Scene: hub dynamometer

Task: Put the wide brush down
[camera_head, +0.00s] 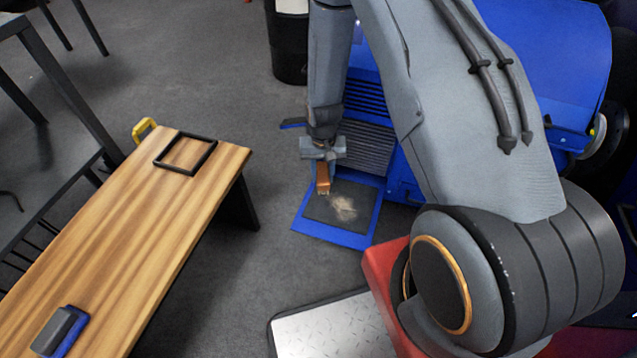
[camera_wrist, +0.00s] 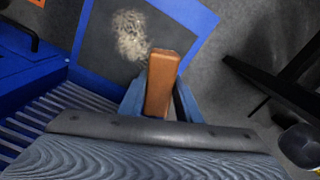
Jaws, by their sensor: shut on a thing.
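The wide brush shows its brown handle in the head view (camera_head: 323,177) and in the wrist view (camera_wrist: 164,72). The handle stays beside the patch in the wrist view. The gap beneath the brush is hard to judge.
A wooden bench (camera_head: 140,235) stands left, with a black rectangular frame (camera_head: 161,164), a grey-and-blue block (camera_head: 60,330) and a yellow handle-like thing (camera_head: 143,128) at its far end. The blue machine (camera_head: 540,60) is right, a black bin (camera_head: 290,55) behind. A metal plate (camera_head: 330,330) lies in front.

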